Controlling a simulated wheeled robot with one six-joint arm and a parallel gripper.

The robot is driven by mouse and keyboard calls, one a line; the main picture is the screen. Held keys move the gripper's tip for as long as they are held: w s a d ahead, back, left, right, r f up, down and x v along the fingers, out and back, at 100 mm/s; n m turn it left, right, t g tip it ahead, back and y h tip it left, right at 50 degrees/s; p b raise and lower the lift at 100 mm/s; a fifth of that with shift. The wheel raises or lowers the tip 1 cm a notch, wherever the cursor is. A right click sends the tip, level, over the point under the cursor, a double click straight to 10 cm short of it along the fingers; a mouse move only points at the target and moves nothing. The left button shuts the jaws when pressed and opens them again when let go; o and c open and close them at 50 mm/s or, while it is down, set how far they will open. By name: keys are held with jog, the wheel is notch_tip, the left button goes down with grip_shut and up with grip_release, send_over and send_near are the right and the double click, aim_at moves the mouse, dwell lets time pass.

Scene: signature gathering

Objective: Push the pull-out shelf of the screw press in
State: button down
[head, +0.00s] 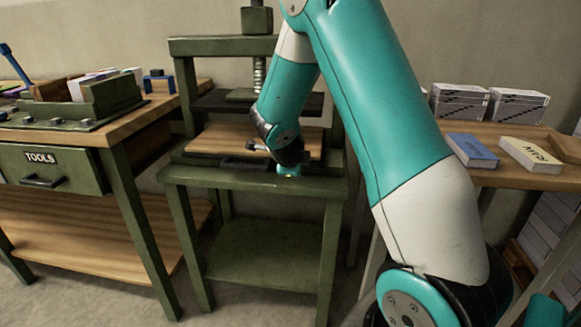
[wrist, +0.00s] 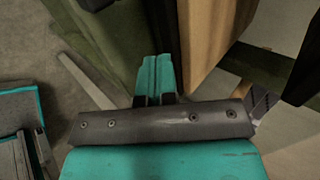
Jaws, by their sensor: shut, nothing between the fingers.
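The green screw press (head: 222,46) stands in the middle of the head view, its screw above a flat pressing plate. The wooden pull-out shelf (head: 222,139) shows below that plate, with a dark handle (head: 238,163) at its front. My gripper (head: 288,172) is at the front edge of the press, at the right part of the shelf front. My wrist hides part of the shelf there. In the wrist view my teal fingers (wrist: 155,78) are together and empty, close to a dark bar. I cannot tell whether they touch it.
A workbench with a TOOLS drawer (head: 45,168) stands at the left. A wooden table (head: 510,178) at the right holds a blue box (head: 472,150), a pale box (head: 530,154) and white stacks (head: 458,104). The press's lower shelf (head: 265,255) is empty.

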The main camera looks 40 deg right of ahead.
jog(key=shift+w+d, duration=0.15)
jog(key=shift+d, duration=0.15)
jog(key=w+d+b, duration=0.1)
jog(key=d, duration=0.1)
jog(key=w+d+b, duration=0.1)
jog(key=d, duration=0.1)
jog(key=shift+w+d+f, duration=0.1)
jog(key=shift+w+f, duration=0.05)
jog(key=shift+w, duration=0.05)
jog(key=shift+w+r, duration=0.2)
jog(key=shift+w, duration=0.1)
jog(key=shift+w+a, duration=0.2)
jog(key=shift+a, duration=0.15)
